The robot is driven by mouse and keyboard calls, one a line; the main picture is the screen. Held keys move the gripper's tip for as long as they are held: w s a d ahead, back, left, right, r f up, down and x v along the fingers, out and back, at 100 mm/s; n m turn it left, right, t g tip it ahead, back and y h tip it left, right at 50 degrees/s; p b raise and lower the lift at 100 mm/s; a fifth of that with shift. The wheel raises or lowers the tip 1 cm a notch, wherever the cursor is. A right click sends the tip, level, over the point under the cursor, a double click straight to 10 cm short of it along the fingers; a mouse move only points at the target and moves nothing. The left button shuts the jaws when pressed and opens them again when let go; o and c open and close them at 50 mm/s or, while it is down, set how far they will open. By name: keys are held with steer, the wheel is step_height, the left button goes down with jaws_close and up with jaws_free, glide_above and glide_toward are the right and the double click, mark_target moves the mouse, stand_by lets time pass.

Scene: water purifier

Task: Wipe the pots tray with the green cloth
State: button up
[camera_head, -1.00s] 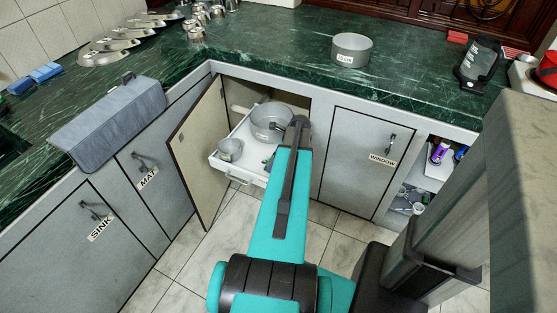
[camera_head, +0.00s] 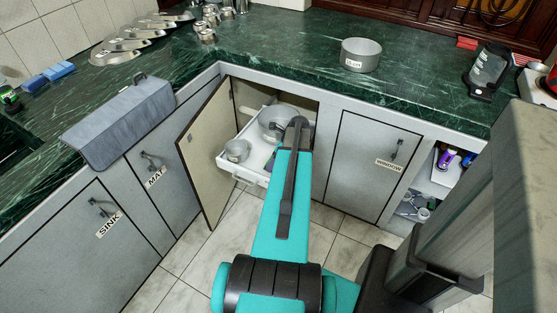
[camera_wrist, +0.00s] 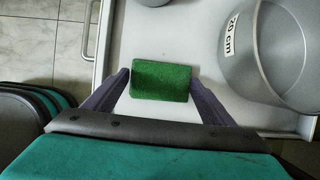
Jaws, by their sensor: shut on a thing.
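The green cloth (camera_wrist: 160,80) is a small rectangular pad between the two dark fingers of my gripper (camera_wrist: 160,88) in the wrist view. My gripper is shut on it, over the white pots tray (camera_wrist: 205,30). I cannot tell whether the cloth touches the tray floor. In the head view the tray (camera_head: 233,170) is pulled out of the open corner cabinet. A large grey pot (camera_head: 279,118) and a smaller pot (camera_head: 237,150) stand in it. The large pot, labelled "20 cm", also shows right of the gripper in the wrist view (camera_wrist: 260,70).
An open cabinet door (camera_head: 207,150) stands left of the tray. A grey mat (camera_head: 120,122) hangs over the counter edge (camera_head: 400,100). A labelled pot (camera_head: 360,56) stands on the counter. Right of the tray is the closed WINDOW door (camera_head: 370,165).

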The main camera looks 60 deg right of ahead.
steer(key=shift+w+p, duration=0.4)
steer(key=shift+w, duration=0.65)
steer(key=shift+w, duration=0.1)
steer(key=shift+w, duration=0.2)
steer(key=shift+w+f+p, duration=0.1)
steer(key=shift+w+p, duration=0.5)
steer(key=shift+w, duration=0.75)
step_height(320, 180, up, 6)
steer(key=p, duration=0.4)
steer(key=shift+r+p, duration=1.25)
steer(key=shift+r, duration=0.25)
